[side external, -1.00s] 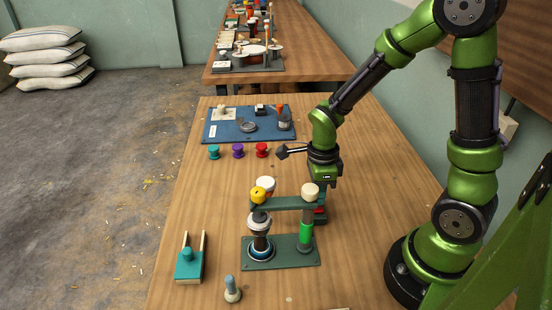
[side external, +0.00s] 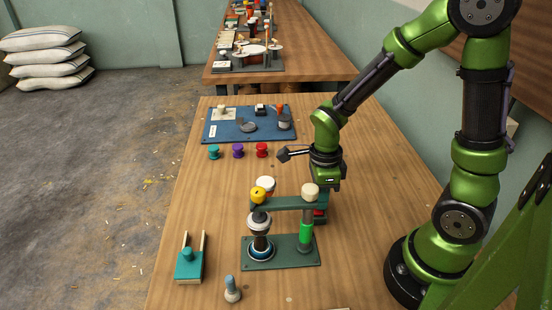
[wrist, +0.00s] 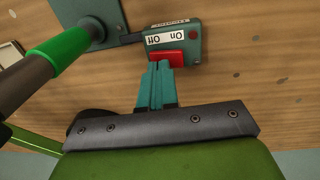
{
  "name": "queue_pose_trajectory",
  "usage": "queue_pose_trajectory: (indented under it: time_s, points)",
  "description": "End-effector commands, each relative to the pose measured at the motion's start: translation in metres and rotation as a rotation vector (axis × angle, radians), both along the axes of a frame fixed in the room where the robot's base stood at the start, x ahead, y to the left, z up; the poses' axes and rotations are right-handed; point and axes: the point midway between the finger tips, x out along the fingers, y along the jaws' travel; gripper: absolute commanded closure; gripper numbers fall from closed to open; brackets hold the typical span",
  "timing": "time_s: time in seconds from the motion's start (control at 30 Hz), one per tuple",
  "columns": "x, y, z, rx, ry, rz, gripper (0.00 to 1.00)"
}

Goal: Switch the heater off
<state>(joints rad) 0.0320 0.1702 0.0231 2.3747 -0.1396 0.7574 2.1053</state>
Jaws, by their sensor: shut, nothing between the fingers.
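The heater switch box (wrist: 185,45) is a small dark teal block with a white label reading On and Off, upside down in the wrist view. Its red rocker (wrist: 166,60) faces my gripper (wrist: 159,66). The teal fingers are shut together and empty, with their tips at the lower edge of the rocker. I cannot tell whether they touch it or which way the rocker is tipped. In the side external view, the red switch (side external: 320,212) is partly hidden behind the green post, and my fingertips are hidden there.
A stand on a green base (side external: 285,252) carries a crossbar with yellow and cream knobs. Its green-sleeved post (wrist: 58,52) is close to the left of my fingers. Teal, purple and red spools (side external: 238,151) and a blue board (side external: 225,130) lie farther back.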

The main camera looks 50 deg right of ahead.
Motion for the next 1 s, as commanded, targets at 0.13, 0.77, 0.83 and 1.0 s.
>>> queue_pose_trajectory:
  time_s: [0.13, 0.77, 0.83, 1.0]
  points:
    - [0.003, 0.001, 0.028, -0.001, -0.015, 0.001, 1.0]
    - [-0.001, 0.003, 0.132, -0.001, -0.01, 0.002, 1.0]
    - [-0.001, 0.003, 0.134, -0.002, -0.011, 0.002, 1.0]
    - [-0.001, 0.003, 0.134, -0.002, -0.011, 0.002, 1.0]
